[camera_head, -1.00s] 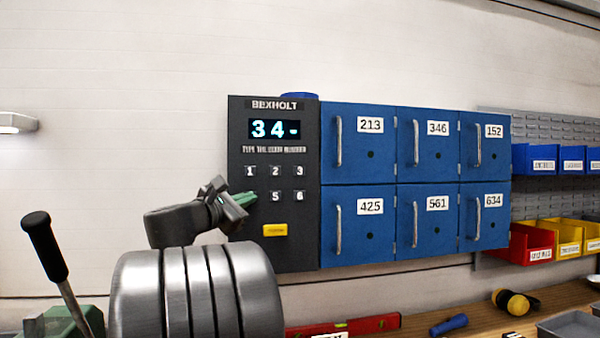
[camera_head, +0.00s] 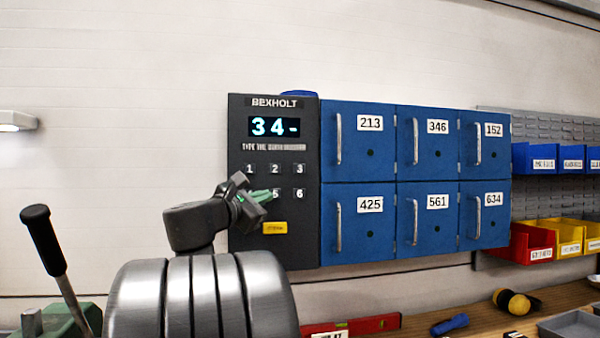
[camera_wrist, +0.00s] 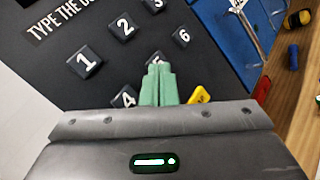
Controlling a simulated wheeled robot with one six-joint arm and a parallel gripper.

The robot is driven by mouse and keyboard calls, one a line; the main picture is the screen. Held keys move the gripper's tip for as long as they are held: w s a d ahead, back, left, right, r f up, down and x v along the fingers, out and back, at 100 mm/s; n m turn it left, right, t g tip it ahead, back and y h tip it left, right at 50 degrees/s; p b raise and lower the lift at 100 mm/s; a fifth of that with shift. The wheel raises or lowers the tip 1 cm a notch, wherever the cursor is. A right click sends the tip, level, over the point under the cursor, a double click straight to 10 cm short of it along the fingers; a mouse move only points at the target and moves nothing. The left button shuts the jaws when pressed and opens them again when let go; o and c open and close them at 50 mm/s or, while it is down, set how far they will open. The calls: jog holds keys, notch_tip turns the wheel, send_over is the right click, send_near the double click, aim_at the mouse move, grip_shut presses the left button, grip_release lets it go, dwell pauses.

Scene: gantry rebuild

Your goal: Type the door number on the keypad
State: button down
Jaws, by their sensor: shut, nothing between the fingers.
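The dark keypad panel (camera_head: 240,228) stands at the left end of the blue lockers. Its display (camera_head: 274,127) reads "34-". Number keys 1 (camera_head: 249,169), 2 (camera_head: 275,169), 3 (camera_head: 300,169) and 6 (camera_head: 300,193) show clearly, with a yellow key (camera_head: 275,228) below. My gripper (camera_head: 272,195) is shut and empty, its green fingertips by key 5, which is partly covered. In the wrist view the fingertips (camera_wrist: 158,68) overlap key 5; key 4 (camera_wrist: 124,98) is partly visible to their left. Whether they touch a key I cannot tell. Locker door labels read 213, 346 (camera_head: 437,127), 152, 425, 561, 634.
Coloured bins (camera_head: 535,243) hang at the right. The wall left of the keypad is clear, apart from a lamp (camera_head: 14,121).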

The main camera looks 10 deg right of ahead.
aim_at(299, 196)
jog(key=d+b, duration=0.1)
jog(key=d, duration=0.7)
jog(key=shift+w+d+b, duration=0.15)
jog(key=shift+d+b, duration=0.2)
jog(key=shift+d, duration=0.05)
jog(key=shift+w, duration=0.15)
jog(key=shift+w, duration=0.3)
jog(key=shift+w+a, duration=0.1)
jog(key=shift+w, duration=0.3)
dwell(0.5)
jog(key=shift+s, duration=0.8)
